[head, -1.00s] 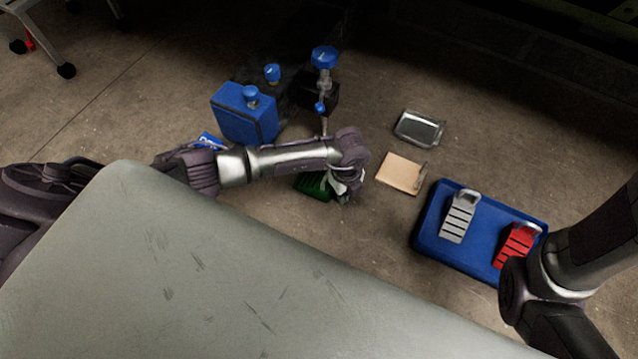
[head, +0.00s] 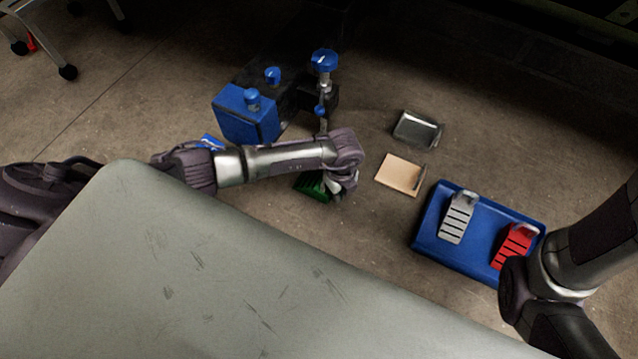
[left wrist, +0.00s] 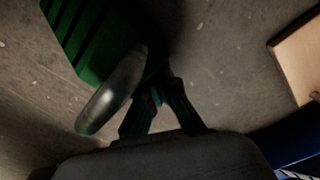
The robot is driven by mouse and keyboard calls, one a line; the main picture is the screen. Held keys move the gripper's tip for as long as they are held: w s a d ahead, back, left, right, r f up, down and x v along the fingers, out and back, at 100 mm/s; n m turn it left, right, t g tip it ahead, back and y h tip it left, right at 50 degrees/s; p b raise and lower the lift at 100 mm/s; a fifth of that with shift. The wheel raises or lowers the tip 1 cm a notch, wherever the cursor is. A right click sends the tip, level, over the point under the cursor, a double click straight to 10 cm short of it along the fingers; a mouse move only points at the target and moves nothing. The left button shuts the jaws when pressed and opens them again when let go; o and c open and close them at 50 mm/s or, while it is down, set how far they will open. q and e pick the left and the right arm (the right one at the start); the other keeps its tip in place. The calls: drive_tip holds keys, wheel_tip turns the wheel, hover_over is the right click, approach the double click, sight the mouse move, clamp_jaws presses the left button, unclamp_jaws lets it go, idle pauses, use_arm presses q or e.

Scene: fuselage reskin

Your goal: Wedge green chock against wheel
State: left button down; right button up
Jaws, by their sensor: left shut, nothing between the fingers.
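The green chock (head: 312,187) lies on the floor, partly hidden behind my left wrist in the head view. In the left wrist view the green chock (left wrist: 92,38) shows its ribbed side at the upper left, with a rounded grey handle (left wrist: 112,95) beside my fingers. My left gripper (head: 345,194) is down at the chock's right end. In the left wrist view my left gripper (left wrist: 158,92) is shut with nothing between its fingers; I cannot tell whether it touches the handle. My right arm enters at the right, its gripper out of view. Only small caster wheels (head: 68,72) show, at upper left.
A blue tray (head: 440,247) holds a grey chock (head: 458,217) and a red chock (head: 513,246). A tan plate (head: 400,175) and a metal tray (head: 418,129) lie nearby. A grey-green surface fills the foreground.

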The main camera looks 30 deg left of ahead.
sight(326, 187)
use_arm(q)
drive_tip(key=shift+a, duration=0.65)
drive_tip(key=shift+w+d, duration=0.1)
drive_tip(key=shift+d+p, duration=0.2)
drive_tip(key=shift+p, duration=0.15)
drive_tip(key=shift+a, duration=0.15)
drive_tip(key=shift+w+a+p, duration=0.1)
drive_tip(key=shift+a+p, duration=0.25)
drive_tip(key=shift+a, duration=1.05)
drive_tip(key=shift+w+d, duration=0.15)
drive_tip(key=shift+d, duration=0.1)
